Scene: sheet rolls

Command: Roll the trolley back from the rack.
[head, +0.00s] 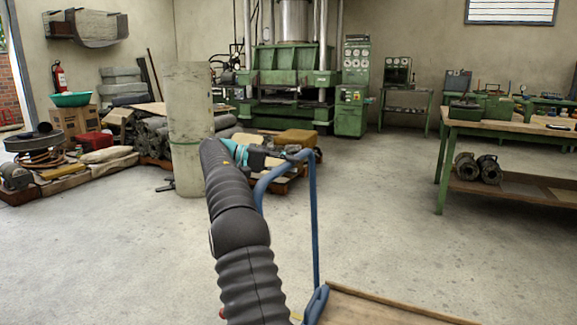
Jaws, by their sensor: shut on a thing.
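The trolley has a blue tube handle (313,230) and a flat wooden deck (385,312). The deck is cut off by the bottom edge of the head view. My gripper (285,156) is shut on the top bar of the handle, at its left part. My dark arm hides some of the handle's left side. No rack can be clearly made out in this view.
A tall pale roll (190,130) stands upright left of my arm. Low piles of rolls and boxes lie behind it and to the left. A green workbench (500,124) stands at the right. The concrete floor (375,220) between trolley and bench is clear.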

